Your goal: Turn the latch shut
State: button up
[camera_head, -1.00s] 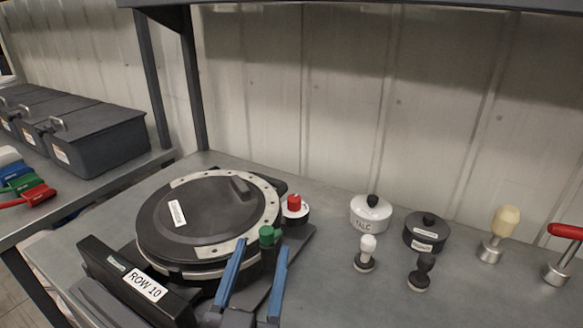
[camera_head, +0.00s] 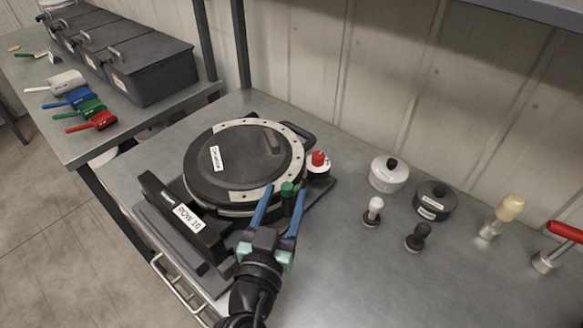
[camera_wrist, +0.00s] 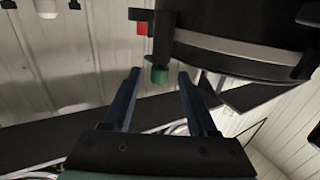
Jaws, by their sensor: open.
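The seed meter is a round dark housing (camera_head: 225,165) with a labelled lid and a pale, hole-dotted ring, lying on the bench. A green-topped black post (camera_head: 288,187), which may be the latch, stands at its front right edge. In the wrist view the green knob (camera_wrist: 159,74) shows between my fingertips. My gripper (camera_head: 284,194) has two blue fingers, spread open and empty, one on each side of the green knob. I cannot tell whether either finger touches it. A red knob on a white base (camera_head: 318,161) sits just behind, to the right.
A "ROW 10" block (camera_head: 187,217) stands at the meter's front left. A white lidded pot (camera_head: 388,176), a dark lidded pot (camera_head: 434,203), small knobbed pieces and a red-handled tool (camera_head: 565,232) stand to the right. The bench's front right is clear.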

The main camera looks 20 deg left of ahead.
aim_at(288, 185)
jog(key=w, duration=0.3)
jog(key=w+p, duration=0.1)
jog(key=w, duration=0.1)
jog(key=shift+w+a, duration=0.3)
jog(key=shift+w, duration=0.05)
grip_shut()
